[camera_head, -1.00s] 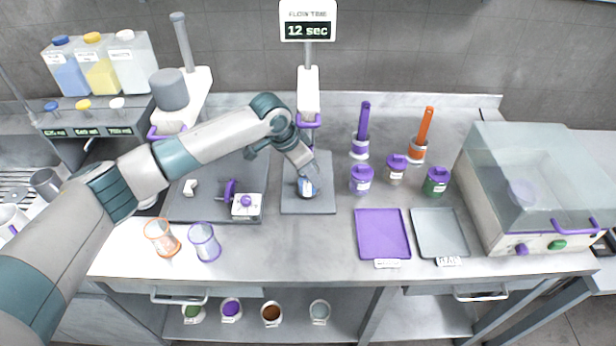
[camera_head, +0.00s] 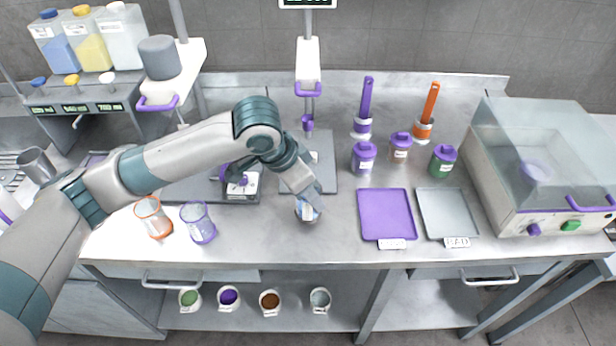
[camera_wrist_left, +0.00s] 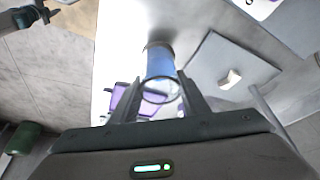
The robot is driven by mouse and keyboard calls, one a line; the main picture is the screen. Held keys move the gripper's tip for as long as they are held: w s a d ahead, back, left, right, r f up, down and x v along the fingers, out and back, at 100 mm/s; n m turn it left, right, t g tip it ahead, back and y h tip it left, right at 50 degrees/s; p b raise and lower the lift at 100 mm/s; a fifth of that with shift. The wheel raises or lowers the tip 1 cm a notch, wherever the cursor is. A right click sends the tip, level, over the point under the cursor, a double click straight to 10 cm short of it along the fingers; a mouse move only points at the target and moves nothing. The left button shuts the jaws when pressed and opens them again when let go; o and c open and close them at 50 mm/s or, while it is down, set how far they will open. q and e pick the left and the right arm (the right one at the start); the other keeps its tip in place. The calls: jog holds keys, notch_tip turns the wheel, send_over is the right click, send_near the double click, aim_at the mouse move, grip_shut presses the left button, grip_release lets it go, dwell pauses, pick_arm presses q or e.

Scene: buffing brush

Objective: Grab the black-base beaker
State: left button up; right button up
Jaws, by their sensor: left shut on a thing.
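The beaker (camera_head: 307,211) is small and clear with blue in it. It is in front of the grey pad (camera_head: 322,172) under the flow-time stand. My left gripper (camera_head: 306,200) is shut on it from above. In the left wrist view the beaker (camera_wrist_left: 160,66) sits between the two fingers, its open rim towards me and a dark band at its far end. I cannot tell whether it touches the table. My right gripper is not in view.
An orange-rimmed beaker (camera_head: 153,217) and a purple-rimmed beaker (camera_head: 198,223) stand at front left. A purple tray (camera_head: 387,214) and a grey tray (camera_head: 447,214) lie to the right. A clear-lidded machine (camera_head: 541,170) stands far right. Bare table lies between gripper and purple tray.

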pick_arm(q)
jog(key=shift+s+b, duration=0.3)
jog(key=shift+s, duration=1.5)
